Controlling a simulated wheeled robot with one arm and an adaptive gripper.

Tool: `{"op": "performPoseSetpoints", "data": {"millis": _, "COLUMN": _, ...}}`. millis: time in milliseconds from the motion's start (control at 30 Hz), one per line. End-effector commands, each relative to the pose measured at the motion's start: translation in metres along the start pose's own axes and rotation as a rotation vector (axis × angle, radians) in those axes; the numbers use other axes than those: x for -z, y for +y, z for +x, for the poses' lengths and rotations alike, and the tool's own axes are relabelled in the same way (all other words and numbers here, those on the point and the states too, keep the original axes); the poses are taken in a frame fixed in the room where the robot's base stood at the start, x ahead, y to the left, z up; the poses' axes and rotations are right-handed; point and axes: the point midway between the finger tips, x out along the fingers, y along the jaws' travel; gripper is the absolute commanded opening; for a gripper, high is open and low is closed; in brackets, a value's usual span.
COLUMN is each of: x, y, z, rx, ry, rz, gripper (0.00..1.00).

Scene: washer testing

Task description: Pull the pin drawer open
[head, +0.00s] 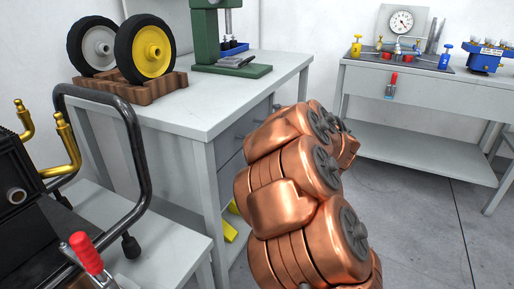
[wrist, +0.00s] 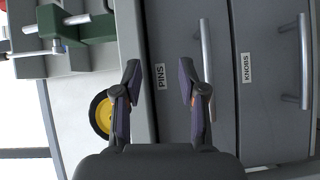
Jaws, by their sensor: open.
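The pin drawer (wrist: 176,30), a grey front with a "PINS" label (wrist: 160,77), faces my wrist camera and looks closed. Its silver bar handle (wrist: 207,50) runs up and down in the wrist view, just right of the label. My gripper (wrist: 161,88) is open and empty in front of the drawer. The label shows between its fingers, and the right finger overlaps the lower part of the handle; I cannot tell whether they touch. In the head view, my copper-coloured arm hides the gripper and much of the drawer fronts.
A second drawer labelled "KNOBS" (wrist: 275,85) with its own handle (wrist: 304,60) lies beside the pin drawer. The grey workbench (head: 217,108) holds two wheels (head: 145,50) and a green press (head: 212,40). Another table (head: 420,85) stands at right. Open floor (head: 420,210) lies between.

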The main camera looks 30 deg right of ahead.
Motion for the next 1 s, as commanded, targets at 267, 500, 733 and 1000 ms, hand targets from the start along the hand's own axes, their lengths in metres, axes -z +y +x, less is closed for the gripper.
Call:
{"op": "performPoseSetpoints", "data": {"millis": 267, "x": 0.015, "y": -0.069, "z": -0.004, "rx": -0.032, "ry": 0.213, "rz": -0.06, "gripper": 0.41}}
{"op": "performPoseSetpoints", "data": {"millis": 500, "x": 0.022, "y": -0.075, "z": -0.001, "rx": -0.042, "ry": 0.258, "rz": -0.065, "gripper": 0.41}}
{"op": "performPoseSetpoints", "data": {"millis": 733, "x": 0.028, "y": -0.074, "z": 0.02, "rx": -0.044, "ry": 0.256, "rz": -0.066, "gripper": 0.41}}
{"op": "performPoseSetpoints", "data": {"millis": 1000, "x": 0.037, "y": -0.074, "z": 0.056, "rx": -0.042, "ry": 0.256, "rz": -0.065, "gripper": 0.41}}
